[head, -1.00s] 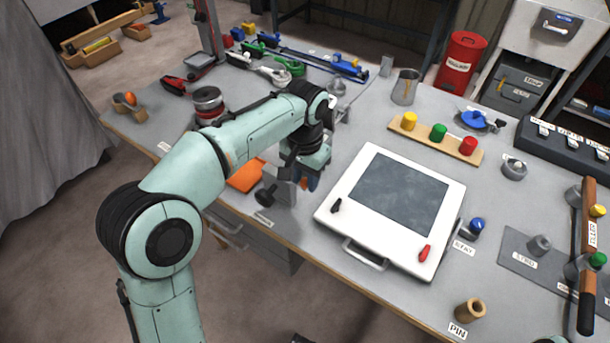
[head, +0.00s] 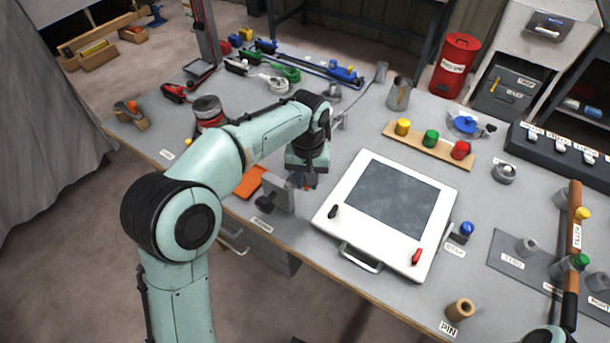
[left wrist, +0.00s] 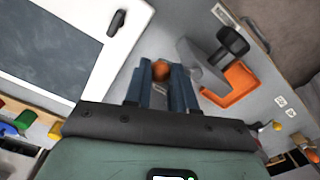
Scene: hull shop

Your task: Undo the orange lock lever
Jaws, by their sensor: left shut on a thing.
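My left gripper (head: 304,181) points down at the front of the bench, between a grey clamp with a black knob (head: 266,203) and a white framed panel (head: 330,232). In the left wrist view the two blue fingers (left wrist: 162,84) are closed around a small orange piece (left wrist: 161,69), which looks like the end of the orange lock lever. The rest of the lever is hidden by the fingers. The grey clamp (left wrist: 200,66) and its black knob (left wrist: 233,40) stand just beside the fingers. My right gripper is not in view.
An orange flat tray (head: 250,181) lies beside the clamp, seen also in the wrist view (left wrist: 240,80). The panel has a black handle (head: 333,211) and a red handle (head: 416,257). A board with coloured knobs (head: 418,146) lies behind it. A wooden pin (head: 459,309) stands front right.

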